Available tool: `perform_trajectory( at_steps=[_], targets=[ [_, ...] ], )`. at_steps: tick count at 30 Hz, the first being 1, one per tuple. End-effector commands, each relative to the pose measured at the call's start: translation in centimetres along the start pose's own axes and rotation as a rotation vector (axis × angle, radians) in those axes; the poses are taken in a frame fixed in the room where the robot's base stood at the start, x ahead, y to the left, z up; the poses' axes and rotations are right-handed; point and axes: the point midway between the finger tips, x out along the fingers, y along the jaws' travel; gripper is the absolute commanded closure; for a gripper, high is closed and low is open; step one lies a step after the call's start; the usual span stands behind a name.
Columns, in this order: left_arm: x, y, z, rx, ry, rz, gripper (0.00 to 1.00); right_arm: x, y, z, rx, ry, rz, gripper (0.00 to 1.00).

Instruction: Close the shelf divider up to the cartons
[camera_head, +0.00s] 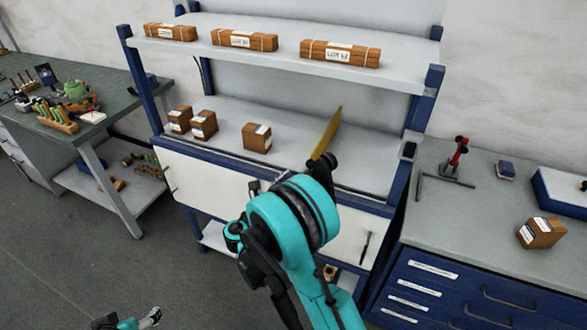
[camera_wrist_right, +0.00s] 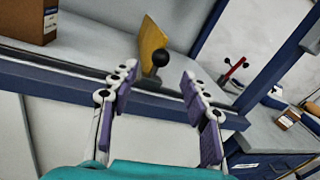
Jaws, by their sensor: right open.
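The yellow shelf divider (camera_head: 325,133) stands upright on the workbench's lower shelf (camera_head: 290,157). Three brown cartons, the left (camera_head: 180,119), the middle (camera_head: 203,124) and the right (camera_head: 257,138), stand to its left, with a gap between the right carton and the divider. In the right wrist view the divider (camera_wrist_right: 151,38) carries a black round knob (camera_wrist_right: 160,58). My right gripper (camera_wrist_right: 158,72) is open and empty, its purple fingers pointing toward the knob from the front. A carton (camera_wrist_right: 30,20) shows at upper left. My left gripper (camera_head: 150,318) is at the bottom edge, its jaws unclear.
The blue front rail (camera_wrist_right: 60,72) of the shelf runs below the divider. An upper shelf (camera_head: 270,48) with three long wooden packs hangs above. A red-handled tool (camera_head: 458,152) and another carton (camera_head: 540,232) are on the right bench. The shelf between the right carton and divider is clear.

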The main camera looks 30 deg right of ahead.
Motion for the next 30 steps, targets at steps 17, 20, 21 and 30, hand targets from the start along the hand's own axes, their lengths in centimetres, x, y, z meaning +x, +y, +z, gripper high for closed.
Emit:
perform_trajectory(
  at_steps=[17, 20, 21, 30],
  targets=[
    [1.2, 0.0, 0.9, 0.0, 0.0, 0.0, 0.3, 7.0, 0.0, 0.0, 0.004, 0.003, 0.001, 0.53],
    [1.2, 0.0, 0.9, 0.0, 0.0, 0.0, 0.3, 7.1, 0.0, 0.0, 0.005, 0.003, 0.001, 0.53],
    [1.2, 0.0, 0.9, 0.0, 0.0, 0.0, 0.3, 7.1, 0.0, 0.0, 0.005, 0.003, 0.001, 0.53],
    [1.2, 0.0, 0.9, 0.0, 0.0, 0.0, 0.3, 7.0, 0.0, 0.0, 0.005, 0.003, 0.001, 1.0]
  ],
)
